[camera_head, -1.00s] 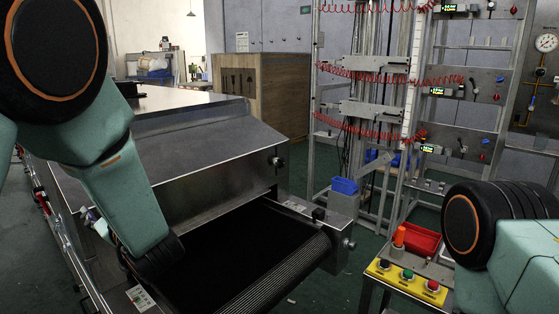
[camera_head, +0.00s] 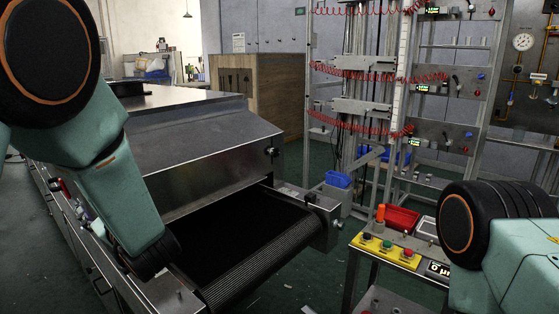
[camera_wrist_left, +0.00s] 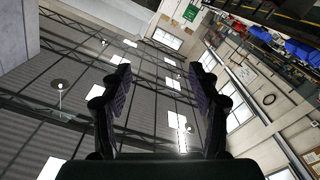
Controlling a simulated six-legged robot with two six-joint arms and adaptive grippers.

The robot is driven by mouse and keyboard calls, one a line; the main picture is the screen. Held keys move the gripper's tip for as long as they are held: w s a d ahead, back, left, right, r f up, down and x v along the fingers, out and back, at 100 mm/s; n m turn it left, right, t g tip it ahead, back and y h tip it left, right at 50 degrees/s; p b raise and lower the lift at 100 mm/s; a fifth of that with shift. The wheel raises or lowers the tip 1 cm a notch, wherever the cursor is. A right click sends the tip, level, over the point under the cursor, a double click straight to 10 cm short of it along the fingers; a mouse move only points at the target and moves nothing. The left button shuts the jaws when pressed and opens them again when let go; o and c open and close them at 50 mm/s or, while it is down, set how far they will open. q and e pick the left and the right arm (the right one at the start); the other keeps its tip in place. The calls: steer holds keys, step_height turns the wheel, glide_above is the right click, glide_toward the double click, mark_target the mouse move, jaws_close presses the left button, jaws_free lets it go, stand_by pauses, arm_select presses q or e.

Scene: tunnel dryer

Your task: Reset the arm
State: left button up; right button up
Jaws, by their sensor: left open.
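My left arm comes in from the left in the head view, folded down beside the dryer's black conveyor belt (camera_head: 225,240). Its gripper is not visible there. In the left wrist view my left gripper (camera_wrist_left: 160,85) is open and empty, its two dark fingers well apart and pointing toward the ceiling. My right arm shows at the right edge of the head view; its gripper is out of view.
The metal tunnel dryer (camera_head: 205,150) stands at the left centre. A yellow button panel (camera_head: 387,250) with a red tray (camera_head: 401,219) stands at the right. A blue bin (camera_head: 338,179) and a metal rack (camera_head: 375,108) with red coiled hoses are behind. Green floor shows between.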

arm_select(q)
steer(key=s+d+f+m+g+h, duration=0.1)
steer(key=s+d+f+m+h, duration=0.15)
steer(key=s+f, duration=0.45)
steer(key=s+d+f+m+g+h, duration=0.1)
steer(key=s+f+m+g+h, duration=0.2)
steer(key=f, duration=0.9)
steer(key=s+d+f+m+h, duration=0.25)
steer(key=s+f+m, duration=0.2)
steer(key=f, duration=0.45)
steer(key=s+d+f+m+g+h, duration=0.1)
steer(key=s+d+f+g+h, duration=0.1)
steer(key=s, duration=0.6)
steer(key=s+d+f+m+g+h, duration=0.2)
steer(key=s+f, duration=0.3)
steer(key=s, duration=0.4)
steer(key=s+d+f+m+g+h, duration=0.1)
steer(key=s+d+f+m+g, duration=0.1)
steer(key=s, duration=0.6)
steer(key=shift+s+d+f+g+h, duration=0.35)
steer(key=shift+f+g, duration=0.3)
steer(key=shift+g, duration=0.35)
steer(key=shift+s+a, duration=0.1)
steer(key=shift+w, duration=0.2)
steer(key=shift+s, duration=0.15)
